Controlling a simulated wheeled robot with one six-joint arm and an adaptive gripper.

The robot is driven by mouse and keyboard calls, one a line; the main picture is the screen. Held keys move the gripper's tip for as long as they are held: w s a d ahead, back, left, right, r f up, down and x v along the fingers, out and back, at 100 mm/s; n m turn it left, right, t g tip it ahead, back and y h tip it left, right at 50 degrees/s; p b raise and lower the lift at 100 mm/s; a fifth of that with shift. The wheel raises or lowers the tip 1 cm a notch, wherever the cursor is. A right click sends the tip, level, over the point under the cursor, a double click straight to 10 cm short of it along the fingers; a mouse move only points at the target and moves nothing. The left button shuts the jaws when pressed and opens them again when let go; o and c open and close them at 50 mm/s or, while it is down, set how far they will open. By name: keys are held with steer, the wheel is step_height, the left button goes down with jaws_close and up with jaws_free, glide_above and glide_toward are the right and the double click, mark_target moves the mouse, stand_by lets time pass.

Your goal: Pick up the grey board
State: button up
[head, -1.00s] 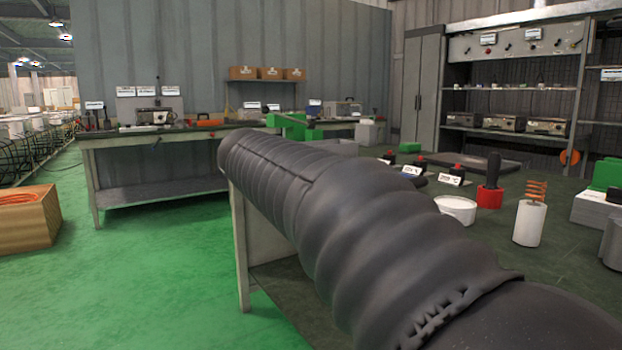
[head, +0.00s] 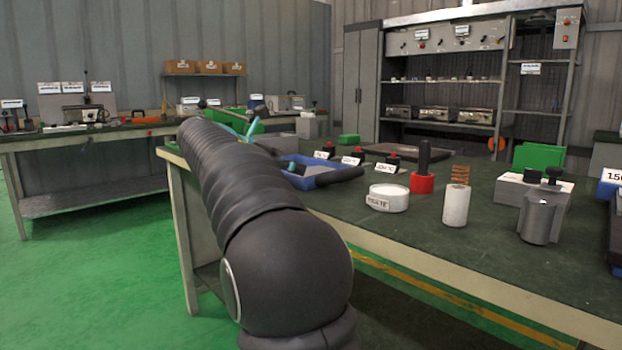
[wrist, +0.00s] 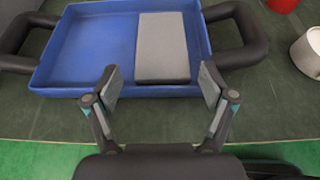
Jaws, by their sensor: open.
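The grey board (wrist: 161,46) lies flat in the blue tray (wrist: 93,47), toward the tray's right side in the wrist view. My gripper (wrist: 156,84) is open and empty. Its two fingers are spread just in front of the board's near end, one to each side of it in the picture. In the head view the blue tray (head: 325,178) sits on the dark green bench, partly behind my arm. The board cannot be made out in the head view. My gripper's teal fingers (head: 247,130) show a little past my arm there.
The tray has dark handles (wrist: 240,36) on both sides. A white round container (head: 388,198), a red holder with a black handle (head: 422,182), a white cylinder with a copper coil (head: 456,205) and a grey metal pot (head: 538,218) stand to the right on the bench.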

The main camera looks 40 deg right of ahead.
mark_target(314, 174)
steer(key=shift+b+x, duration=0.6)
steer(key=shift+x, duration=2.5)
steer(key=shift+s, duration=0.1)
steer(key=c, duration=0.9)
